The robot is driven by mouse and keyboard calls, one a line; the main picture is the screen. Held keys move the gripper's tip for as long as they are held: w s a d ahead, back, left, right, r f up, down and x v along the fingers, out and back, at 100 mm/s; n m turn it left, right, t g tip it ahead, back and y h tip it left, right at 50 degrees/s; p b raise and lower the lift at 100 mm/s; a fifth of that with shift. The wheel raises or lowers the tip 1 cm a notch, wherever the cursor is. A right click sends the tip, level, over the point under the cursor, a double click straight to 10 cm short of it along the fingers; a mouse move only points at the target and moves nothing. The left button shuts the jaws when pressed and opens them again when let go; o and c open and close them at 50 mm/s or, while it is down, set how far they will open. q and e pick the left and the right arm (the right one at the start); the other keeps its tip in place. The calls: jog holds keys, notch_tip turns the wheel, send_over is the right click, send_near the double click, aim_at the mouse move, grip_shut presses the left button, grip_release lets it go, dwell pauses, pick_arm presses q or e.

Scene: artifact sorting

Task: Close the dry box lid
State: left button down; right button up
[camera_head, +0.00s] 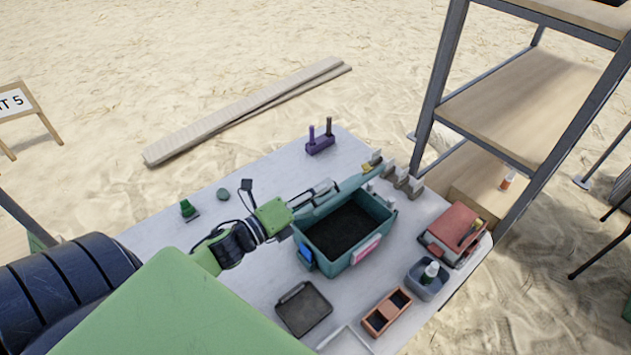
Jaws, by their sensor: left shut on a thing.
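The dry box (385,222) is a teal open-topped bin on the white table, with dark filling inside and a pink label on its front. Its teal lid (355,183) stands raised along the back edge, seen nearly edge-on, so the inside of the box is uncovered. My left gripper (328,187) reaches in from the left to the back of the box and is shut on the lid near its upper edge. The exact finger contact is small and partly unclear. My right gripper is not in view.
A red case (455,228), a grey bin with a bottle (428,283), an orange two-part tray (385,318) and a dark tray (303,308) crowd around the box. A purple holder (320,146) stands behind. A shelf rack (520,105) rises at right.

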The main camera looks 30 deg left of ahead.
pick_arm(q)
jog(key=shift+s+d+f, duration=0.1)
jog(key=shift+d+f, duration=0.05)
jog(key=shift+d, duration=0.1)
jog(key=c, duration=2.2)
grip_release()
jog(key=shift+s, duration=0.1)
jog(key=v, duration=1.2)
